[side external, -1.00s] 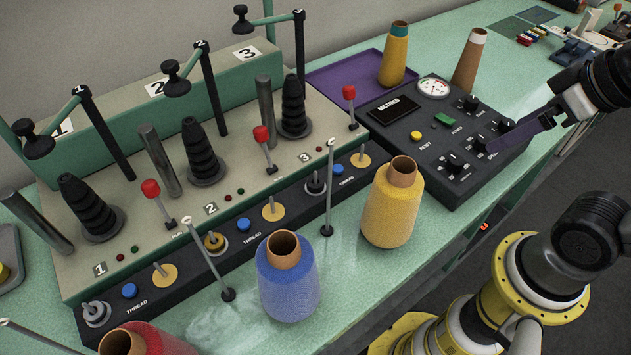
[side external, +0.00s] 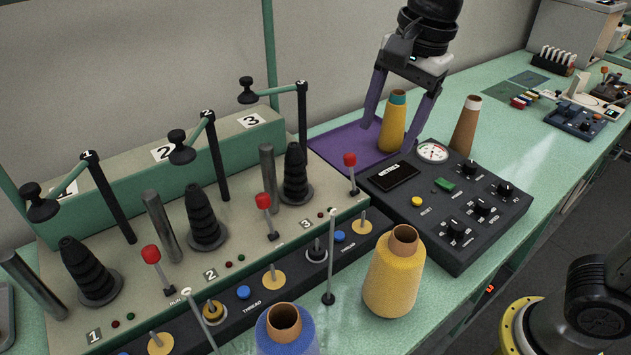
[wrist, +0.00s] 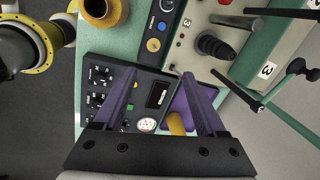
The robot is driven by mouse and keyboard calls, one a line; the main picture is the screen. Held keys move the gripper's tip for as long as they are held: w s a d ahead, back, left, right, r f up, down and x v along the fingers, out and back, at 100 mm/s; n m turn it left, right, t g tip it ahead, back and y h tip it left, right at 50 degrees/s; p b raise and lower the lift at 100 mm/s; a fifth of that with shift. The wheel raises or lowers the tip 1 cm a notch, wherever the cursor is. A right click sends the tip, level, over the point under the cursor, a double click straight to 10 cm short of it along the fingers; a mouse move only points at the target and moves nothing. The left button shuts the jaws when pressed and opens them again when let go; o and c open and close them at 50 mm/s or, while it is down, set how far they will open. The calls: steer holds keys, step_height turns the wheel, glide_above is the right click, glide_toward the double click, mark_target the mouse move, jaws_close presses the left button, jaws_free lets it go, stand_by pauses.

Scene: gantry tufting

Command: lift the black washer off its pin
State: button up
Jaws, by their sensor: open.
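A dark washer (side external: 316,254) with a lighter rim sits around a short upright pin on the black thread panel (side external: 243,296) at station 3 in the side external view. What seems to be the same washer is at the top edge of the wrist view (wrist: 166,5), too small to tell details. A brass washer (side external: 213,312) sits on the station 2 pin. My gripper (side external: 390,138) is open, its purple fingers spread, pointing down near the purple tray, well behind and right of the dark washer. A yellow cone with a teal top (side external: 395,122) shows between the fingers, apparently not held.
A control box (side external: 440,215) with knobs and a brown cone (side external: 466,125) stand right of the tray (side external: 345,142). A red-knobbed lever (side external: 350,165), a thin rod (side external: 330,260) and a yellow spool (side external: 393,278) stand around the washer. Tall guide arms (side external: 302,120) rise behind.

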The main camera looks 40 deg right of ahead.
steer(key=w+a+f+g, duration=0.1)
steer(key=w+a+f, duration=0.25)
steer(key=a, duration=0.35)
steer(key=n+g, duration=0.1)
steer(key=n, duration=0.1)
glide_above(315, 244)
step_height(315, 244, down, 5)
steer(key=shift+h, duration=0.4)
step_height(315, 244, down, 13)
steer(key=shift+s, duration=0.15)
jaws_close()
steer(key=c, duration=0.6)
jaws_free()
steer(key=shift+c, duration=0.2)
jaws_close()
steer(key=shift+a+r, duration=0.1)
